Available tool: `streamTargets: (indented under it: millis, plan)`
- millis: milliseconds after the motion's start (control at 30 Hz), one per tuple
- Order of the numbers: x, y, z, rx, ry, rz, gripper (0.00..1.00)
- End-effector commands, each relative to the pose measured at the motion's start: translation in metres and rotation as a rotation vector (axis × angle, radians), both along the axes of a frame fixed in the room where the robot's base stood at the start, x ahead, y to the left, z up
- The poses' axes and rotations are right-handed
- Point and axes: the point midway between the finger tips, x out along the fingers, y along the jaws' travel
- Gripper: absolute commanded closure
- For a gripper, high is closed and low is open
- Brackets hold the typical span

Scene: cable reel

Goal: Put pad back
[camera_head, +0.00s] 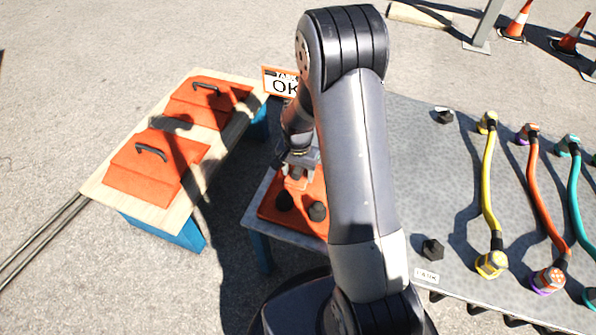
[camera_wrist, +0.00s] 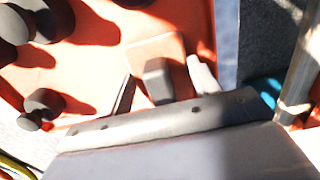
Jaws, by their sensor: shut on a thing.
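My gripper (camera_head: 298,170) is low over the small table (camera_head: 252,217), partly behind my arm. Its fingers are closed around an orange block (camera_wrist: 153,48), which I take to be the pad. The block is over an orange plate (camera_head: 270,207) with dark round knobs (camera_head: 284,200). Whether the block touches the plate, or is part of it, I cannot tell. In the wrist view my gripper (camera_wrist: 162,78) points at the plate (camera_wrist: 90,80), and knobs (camera_wrist: 40,105) show at left.
A wooden table (camera_head: 98,188) at left bears two orange lids (camera_head: 150,180) with black handles. A grey table (camera_head: 440,200) at right holds yellow, orange and teal cables. Cones (camera_head: 520,20) stand far right.

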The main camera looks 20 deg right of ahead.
Motion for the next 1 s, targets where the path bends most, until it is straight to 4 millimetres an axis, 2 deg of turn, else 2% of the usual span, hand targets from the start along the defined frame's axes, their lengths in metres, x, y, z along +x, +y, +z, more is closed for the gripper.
streamTargets:
  millis: [133, 167, 400, 733, 867, 1000]
  plan:
    - [0.000, 0.000, -0.004, 0.000, 0.000, 0.000, 0.63]
    - [0.000, 0.000, -0.003, 0.000, 0.000, 0.000, 0.39]
    - [0.000, 0.000, -0.003, 0.000, 0.000, 0.000, 0.20]
    - [0.000, 0.000, 0.004, 0.000, -0.001, 0.000, 0.20]
    - [0.001, 0.000, 0.025, 0.000, -0.004, 0.000, 0.20]
    - [0.001, 0.000, 0.057, -0.001, -0.006, 0.000, 0.20]
